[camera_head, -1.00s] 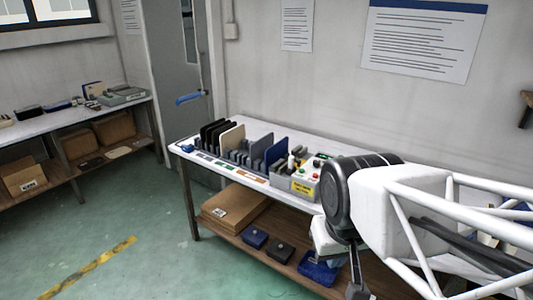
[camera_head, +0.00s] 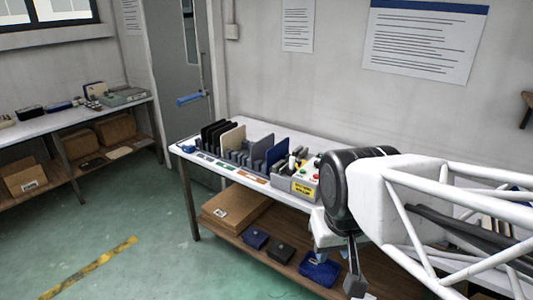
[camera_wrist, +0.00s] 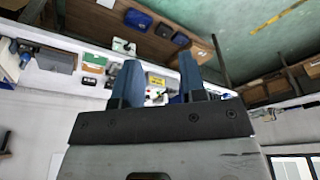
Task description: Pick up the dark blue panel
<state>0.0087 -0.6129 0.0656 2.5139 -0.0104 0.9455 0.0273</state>
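The dark blue panel (camera_head: 276,154) stands upright in a grey slotted rack (camera_head: 240,157) on the white bench, near the rack's right end, just left of a control box. My gripper (camera_head: 342,262) is to the right of the panel and lower in the head view, at the bench's front side and apart from the panel. In the wrist view its two blue fingers (camera_wrist: 160,80) are spread with nothing held between them. A small dark blue patch shows there beside the right finger, but I cannot tell if it is the panel.
A cream panel (camera_head: 232,140) and several black panels (camera_head: 213,133) stand farther left in the rack. The control box (camera_head: 299,182) has buttons and a yellow label. Blue and black bins (camera_head: 281,253) sit on the lower shelf. The floor in front is clear.

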